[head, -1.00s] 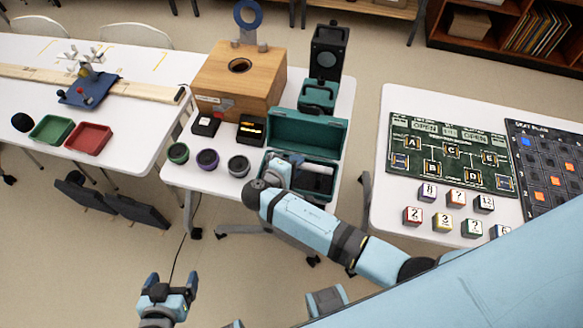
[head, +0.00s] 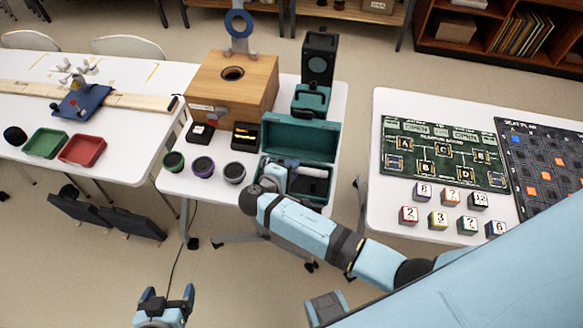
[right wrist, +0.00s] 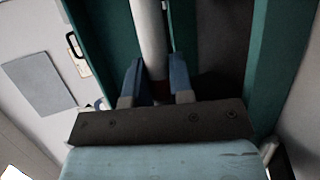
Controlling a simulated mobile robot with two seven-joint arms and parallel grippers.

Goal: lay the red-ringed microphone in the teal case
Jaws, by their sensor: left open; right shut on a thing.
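The teal case (head: 301,137) stands open at the front right of the middle table, its lid raised at the back. My right gripper (head: 283,176) is over the left part of the case, shut on the microphone. In the right wrist view, the fingers (right wrist: 157,82) grip its pale handle (right wrist: 149,35) close to a dark red band. The handle runs between the teal case walls (right wrist: 277,55); whether it touches the case floor I cannot tell. In the head view the microphone (head: 309,171) is partly hidden by the gripper. My left gripper (head: 168,292) is open and empty, low in front of the tables.
Left of the case are round dark items with green (head: 173,161), purple (head: 203,165) and pale (head: 235,172) rims. Behind stand a wooden box (head: 235,88) and a black and teal device (head: 318,65). Number cubes (head: 438,220) and a green board (head: 440,150) lie on the right table.

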